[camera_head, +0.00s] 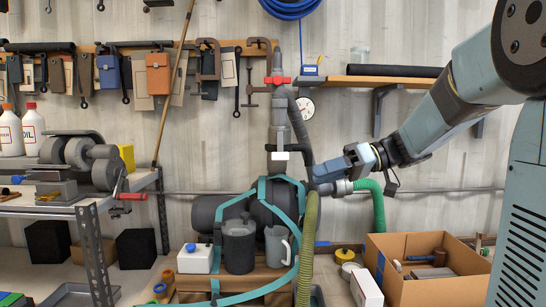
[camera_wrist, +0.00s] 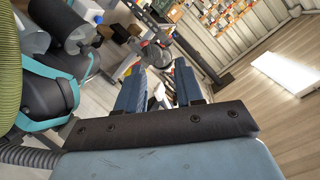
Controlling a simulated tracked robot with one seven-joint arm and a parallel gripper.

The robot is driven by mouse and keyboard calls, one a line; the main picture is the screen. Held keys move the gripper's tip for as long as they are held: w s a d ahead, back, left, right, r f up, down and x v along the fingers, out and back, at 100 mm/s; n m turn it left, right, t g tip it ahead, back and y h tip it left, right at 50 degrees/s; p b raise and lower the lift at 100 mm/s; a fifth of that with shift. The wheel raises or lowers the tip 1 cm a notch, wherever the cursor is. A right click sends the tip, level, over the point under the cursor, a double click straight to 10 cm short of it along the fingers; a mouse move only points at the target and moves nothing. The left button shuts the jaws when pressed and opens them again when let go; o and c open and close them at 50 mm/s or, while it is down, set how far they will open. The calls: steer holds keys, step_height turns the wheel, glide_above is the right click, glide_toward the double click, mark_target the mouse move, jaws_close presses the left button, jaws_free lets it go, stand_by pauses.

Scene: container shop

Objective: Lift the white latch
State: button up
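A small white block (camera_head: 281,156), which looks like the white latch, sits at the lower end of the grey vertical pipe (camera_head: 279,120), just above the dark tank (camera_head: 275,205). My gripper (camera_head: 316,178) is to the right of and slightly below it, pointing left, apart from it. In the wrist view my gripper's two blue fingers (camera_wrist: 158,88) stand apart with nothing held between them. I cannot make out the white latch in the wrist view.
A ribbed green hose (camera_head: 307,240) and a dark hose (camera_head: 299,120) run close to my gripper. A cardboard box (camera_head: 425,280) stands below right. A wall shelf (camera_head: 385,80) is above my arm. A metal workbench (camera_head: 70,200) stands left.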

mark_target(274, 155)
steer(key=w+d+r+n+y, duration=0.2)
steer(key=w+r+n+y, duration=0.1)
steer(key=w, duration=0.3)
steer(key=shift+t, duration=0.3)
steer(key=a, duration=1.3)
steer(key=shift+w+a, duration=0.2)
steer(key=shift+w, duration=0.15)
steer(key=shift+c, duration=0.2)
jaws_close()
